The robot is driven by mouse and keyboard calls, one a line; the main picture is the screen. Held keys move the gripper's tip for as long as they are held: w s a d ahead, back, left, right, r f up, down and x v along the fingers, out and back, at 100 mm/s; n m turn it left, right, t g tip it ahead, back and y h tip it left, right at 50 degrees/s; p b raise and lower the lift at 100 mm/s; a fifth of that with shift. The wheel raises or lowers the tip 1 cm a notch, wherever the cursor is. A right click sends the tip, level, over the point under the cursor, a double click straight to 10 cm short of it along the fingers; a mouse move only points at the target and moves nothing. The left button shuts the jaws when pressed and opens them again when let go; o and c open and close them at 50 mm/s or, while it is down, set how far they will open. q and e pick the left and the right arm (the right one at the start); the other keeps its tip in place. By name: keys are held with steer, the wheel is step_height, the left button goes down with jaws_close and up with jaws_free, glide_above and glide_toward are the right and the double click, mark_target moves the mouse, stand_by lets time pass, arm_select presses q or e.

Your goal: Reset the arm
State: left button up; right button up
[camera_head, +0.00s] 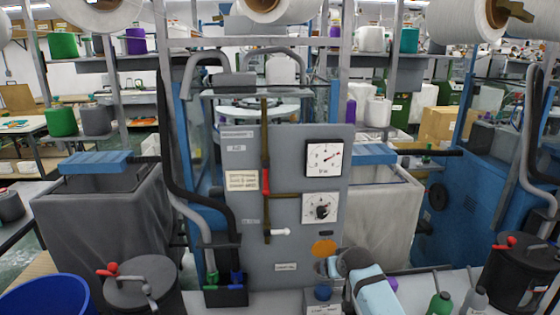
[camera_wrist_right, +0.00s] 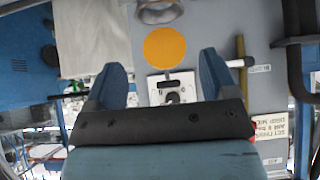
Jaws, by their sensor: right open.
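A grey machine panel (camera_head: 240,262) stands in the middle of the head view. It carries an upright brown rod (camera_head: 265,130) with a red sleeve (camera_head: 266,182), a brown side bar (camera_head: 287,195) and a white-ended handle (camera_head: 281,232) low down. I cannot tell which of these is the arm the task names. My right gripper (camera_head: 345,263) is in front of the panel's lower right, beside an orange disc (camera_head: 323,248). In the right wrist view, its two blue fingers (camera_wrist_right: 162,72) are apart with nothing held. The orange disc (camera_wrist_right: 165,48) lies beyond them. My left gripper is out of view.
A white-faced gauge (camera_head: 324,159) and a knob dial (camera_head: 320,208) sit on the panel. Grey bins (camera_head: 105,215) flank the machine, the right one partly hidden. Black pots with red-tipped handles stand front left (camera_head: 145,285) and front right (camera_head: 515,275). Bottles (camera_head: 440,304) stand at the front edge.

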steer(key=s+f+n+t+y, duration=0.1)
steer(key=s+f, duration=0.6)
steer(key=s, duration=0.4)
steer(key=s+f, duration=0.7)
steer(key=s, duration=0.4)
steer(key=s+n+t+y+p, duration=0.1)
steer(key=s, duration=1.9)
steer(key=shift+r+t, duration=0.3)
steer(key=shift+r, duration=0.05)
steer(key=shift+s, duration=0.1)
